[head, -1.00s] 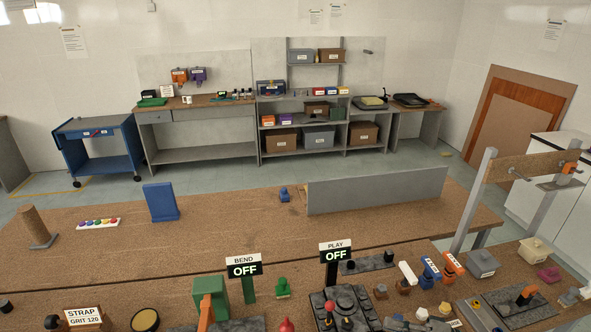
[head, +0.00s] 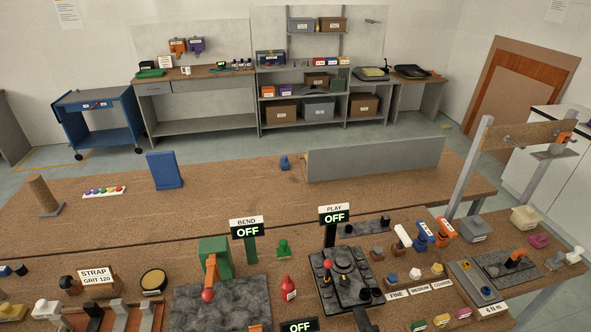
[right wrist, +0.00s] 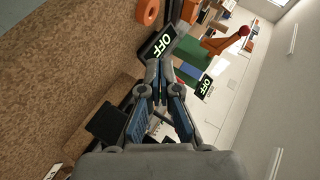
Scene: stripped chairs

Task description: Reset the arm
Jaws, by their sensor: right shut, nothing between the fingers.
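My right gripper (right wrist: 160,68) shows in the right wrist view with its fingers together and nothing between them. The tips are in front of a tilted black sign reading OFF (right wrist: 158,45); I cannot tell if they touch it. Neither gripper shows in the head view. There, an orange arm with a red ball end (head: 209,280) stands on a green block (head: 216,257) over a dark stone slab. This orange arm also shows in the right wrist view (right wrist: 225,43), apart from my fingers.
A grey panel (head: 375,158) stands on the bench behind. The far bench's left middle is fairly clear.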

